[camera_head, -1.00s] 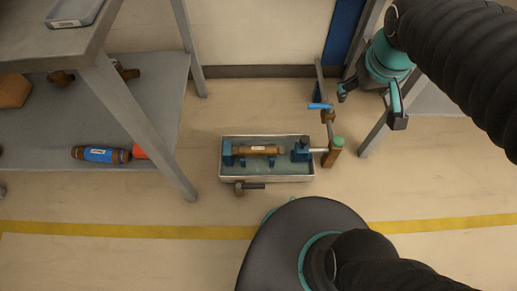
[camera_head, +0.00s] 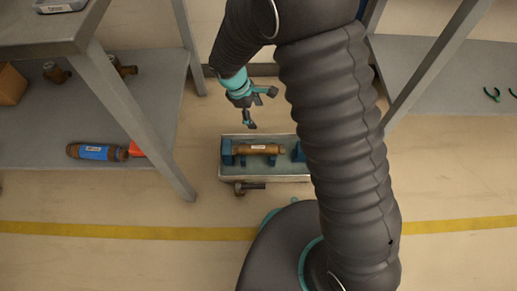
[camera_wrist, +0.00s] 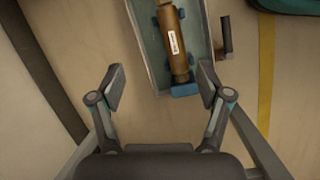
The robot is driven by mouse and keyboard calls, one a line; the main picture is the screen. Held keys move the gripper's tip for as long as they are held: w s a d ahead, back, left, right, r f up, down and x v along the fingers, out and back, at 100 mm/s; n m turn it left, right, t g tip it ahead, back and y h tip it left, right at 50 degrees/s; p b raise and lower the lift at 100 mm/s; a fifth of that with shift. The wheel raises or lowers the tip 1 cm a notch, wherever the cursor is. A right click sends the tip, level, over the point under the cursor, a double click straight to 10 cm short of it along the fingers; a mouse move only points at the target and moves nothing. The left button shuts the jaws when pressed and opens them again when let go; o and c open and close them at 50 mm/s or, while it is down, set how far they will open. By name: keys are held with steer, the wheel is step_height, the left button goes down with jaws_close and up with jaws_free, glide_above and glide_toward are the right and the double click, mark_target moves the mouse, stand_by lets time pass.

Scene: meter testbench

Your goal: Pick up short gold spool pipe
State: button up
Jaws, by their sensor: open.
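The short gold spool pipe (camera_head: 258,149) lies level across blue supports in a shallow grey tray (camera_head: 265,178) on the testbench. It carries a white label. In the wrist view the pipe (camera_wrist: 172,42) is at the top, beyond my fingertips. My gripper (camera_head: 254,108) is open and empty, above and behind the tray's back edge. In the wrist view its two fingers (camera_wrist: 162,86) stand wide apart, with the pipe's near end ahead of the gap between them. My arm hides the tray's right end in the head view.
A valve handle piece (camera_head: 250,187) sticks out at the tray's front side. A shelf on the left holds a pipe with a blue label (camera_head: 97,152) and brown fittings (camera_head: 56,73). A table leg (camera_head: 140,125) stands left of the tray. Another shelf is at the right.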

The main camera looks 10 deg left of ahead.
mark_target(256, 147)
steer(key=f+n, duration=0.1)
steer(key=f, duration=0.4)
steer(key=s+a+f+n+b, duration=0.1)
steer(key=f, duration=0.4)
steer(key=s+f+n+h, duration=0.1)
steer(key=f, duration=0.4)
steer(key=shift+a+f, duration=0.15)
steer(key=shift+f, duration=0.05)
steer(key=shift+b+x, duration=0.65)
steer(key=shift+x, duration=2.55)
steer(key=shift+w+r, duration=0.1)
steer(key=shift+w, duration=0.05)
jaws_close()
